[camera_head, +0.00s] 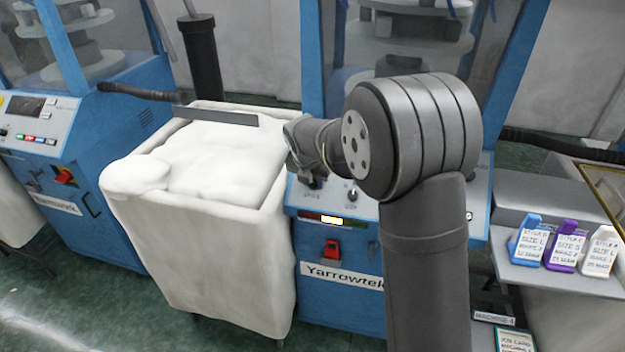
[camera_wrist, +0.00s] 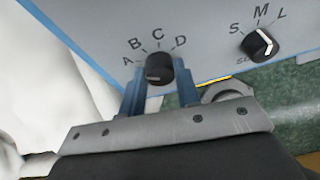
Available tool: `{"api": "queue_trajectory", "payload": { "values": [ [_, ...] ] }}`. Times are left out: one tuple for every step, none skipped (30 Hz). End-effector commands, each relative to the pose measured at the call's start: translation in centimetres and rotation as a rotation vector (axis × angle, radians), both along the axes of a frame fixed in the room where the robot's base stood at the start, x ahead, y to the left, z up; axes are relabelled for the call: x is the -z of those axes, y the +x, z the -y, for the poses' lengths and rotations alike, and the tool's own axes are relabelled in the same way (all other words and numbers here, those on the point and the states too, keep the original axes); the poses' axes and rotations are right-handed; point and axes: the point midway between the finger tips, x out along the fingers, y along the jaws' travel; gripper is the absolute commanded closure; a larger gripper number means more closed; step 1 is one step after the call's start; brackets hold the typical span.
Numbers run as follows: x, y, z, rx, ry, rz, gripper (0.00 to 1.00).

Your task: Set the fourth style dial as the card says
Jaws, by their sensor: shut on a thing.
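The black style dial (camera_wrist: 158,66) sits on the pale blue panel in the wrist view, with the letters A, B, C and D in an arc around it. My gripper (camera_wrist: 151,80) is shut on the dial, with one blue finger on each side. A light mark shows on the dial's near face, but I cannot tell which letter it points to. In the head view my arm hides much of the panel (camera_head: 291,196) and the grip. A job card (camera_head: 515,341) lies at the lower right, cut off by the frame edge; its setting is not readable.
A size dial (camera_wrist: 261,45) marked S, M, L is close to the right of my gripper. A white bin (camera_head: 205,235) stands left of the machine. Blue, purple and white tags (camera_head: 565,247) stand on a shelf at right. A red switch (camera_head: 331,250) is below the panel.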

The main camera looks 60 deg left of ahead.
Motion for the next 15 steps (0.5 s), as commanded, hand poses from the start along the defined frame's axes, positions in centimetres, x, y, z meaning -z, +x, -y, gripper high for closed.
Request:
{"api": "queue_trajectory", "payload": {
  "values": [
    [-0.03, 0.02, 0.03, 0.012, 0.006, -0.007, 0.93],
    [-0.03, 0.02, 0.03, 0.022, 0.012, -0.012, 0.93],
    [-0.03, 0.04, 0.05, 0.037, 0.020, -0.020, 0.93],
    [-0.04, 0.05, 0.07, 0.048, 0.026, -0.027, 0.93],
    [-0.04, 0.05, 0.07, 0.063, 0.034, -0.035, 0.93],
    [-0.03, 0.06, 0.08, 0.083, 0.046, -0.047, 0.93],
    [-0.03, 0.07, 0.10, 0.100, 0.055, -0.056, 0.93],
    [-0.03, 0.10, 0.11, 0.119, 0.065, -0.066, 0.93],
    [-0.03, 0.12, 0.16, 0.145, 0.078, -0.081, 0.93],
    [-0.04, 0.14, 0.17, 0.165, 0.090, -0.092, 0.93],
    [-0.06, 0.18, 0.16, 0.186, 0.103, -0.104, 0.93],
    [-0.07, 0.20, 0.19, 0.215, 0.119, -0.119, 0.93],
    [-0.07, 0.21, 0.21, 0.237, 0.131, -0.131, 0.93],
    [-0.08, 0.22, 0.22, 0.261, 0.144, -0.144, 0.93],
    [-0.06, 0.23, 0.25, 0.290, 0.162, -0.161, 0.93]
  ]
}}
